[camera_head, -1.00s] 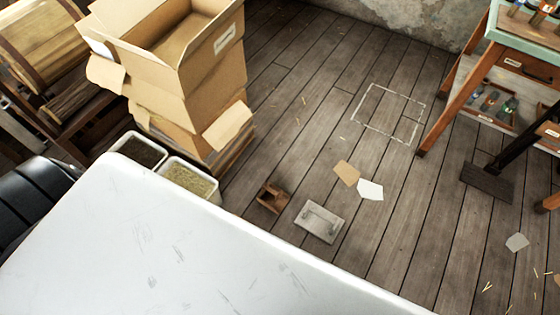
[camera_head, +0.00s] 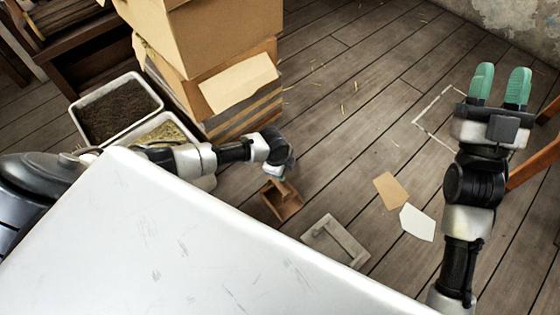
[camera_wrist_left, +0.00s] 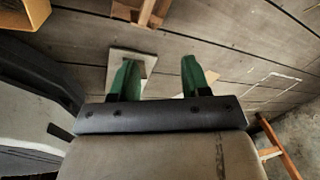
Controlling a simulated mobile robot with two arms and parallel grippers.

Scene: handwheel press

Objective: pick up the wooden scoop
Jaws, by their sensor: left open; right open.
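A small brown wooden piece that looks like the wooden scoop (camera_head: 283,203) lies on the plank floor, just beyond the white surface's edge in the head view. In the left wrist view part of the scoop (camera_wrist_left: 140,10) shows at the top edge, cut off by the frame. My left gripper (camera_head: 277,174) is above the scoop's far end in the head view and partly covers it. In the left wrist view its green fingers (camera_wrist_left: 160,78) are apart with nothing between them. My right gripper (camera_head: 501,88) is raised at the right, open and empty, far from the scoop.
A pale grey plate with a bar (camera_head: 316,237) lies right of the scoop. Tan (camera_head: 391,190) and white (camera_head: 418,222) sheets lie farther right. Stacked cardboard boxes (camera_head: 210,35) and trays of dark (camera_head: 118,108) and yellowish (camera_head: 160,133) material stand left. Floor beyond the scoop is mostly clear.

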